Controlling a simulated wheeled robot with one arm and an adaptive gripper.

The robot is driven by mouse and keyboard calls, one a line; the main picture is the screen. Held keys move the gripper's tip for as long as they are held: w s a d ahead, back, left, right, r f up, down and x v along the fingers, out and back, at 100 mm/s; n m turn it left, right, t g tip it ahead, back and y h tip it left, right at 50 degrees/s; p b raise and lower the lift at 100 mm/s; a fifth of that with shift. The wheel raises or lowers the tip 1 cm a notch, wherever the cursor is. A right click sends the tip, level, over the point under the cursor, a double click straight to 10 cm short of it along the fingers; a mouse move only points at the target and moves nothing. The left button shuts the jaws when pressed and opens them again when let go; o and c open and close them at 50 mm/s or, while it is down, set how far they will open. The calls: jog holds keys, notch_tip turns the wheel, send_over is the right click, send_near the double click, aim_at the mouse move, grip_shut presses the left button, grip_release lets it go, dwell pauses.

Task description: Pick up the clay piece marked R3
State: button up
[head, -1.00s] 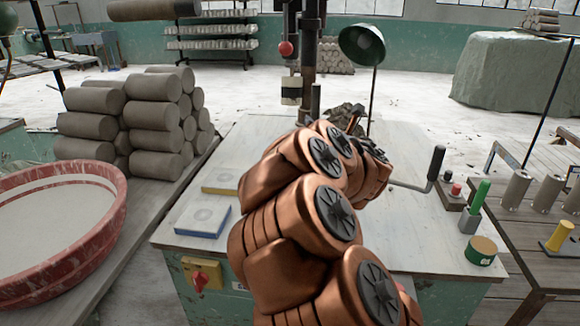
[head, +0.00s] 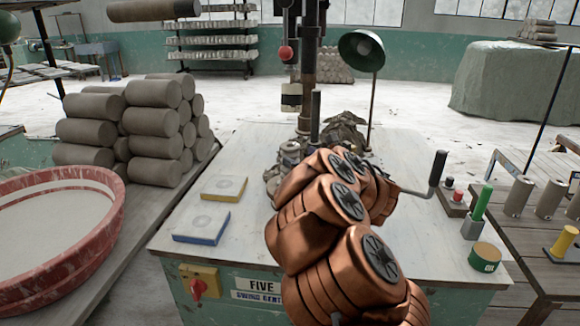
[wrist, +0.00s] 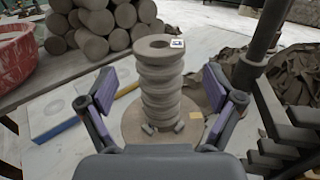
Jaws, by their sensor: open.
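In the wrist view a stack of grey-brown clay rings (wrist: 162,88) stands upright on a round tan disc (wrist: 133,122). The top ring (wrist: 150,46) has a hole in its middle and a small white tag (wrist: 177,44) at its right rim. The tag is too small to read, so I cannot tell which piece is R3. My gripper (wrist: 160,84) is open, with one purple-padded finger on each side of the stack and nothing held. In the head view my own arm hides most of the stack area.
Two pale blocks, one yellow-edged (head: 223,188) and one blue-edged (head: 202,227), lie left on the bench. Clay cylinders (head: 150,125) are piled behind a red basin (head: 105,235). A crumpled cloth (wrist: 295,75) and a dark post (wrist: 262,40) stand close on the right.

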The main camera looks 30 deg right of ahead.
jog(key=shift+w+a+f+p, duration=0.1)
jog(key=shift+w+a+p, duration=0.15)
jog(key=shift+w, duration=0.9)
jog(key=shift+w+a+p, duration=0.1)
jog(key=shift+w+p, duration=0.2)
jog(key=shift+w, duration=0.85)
grip_shut()
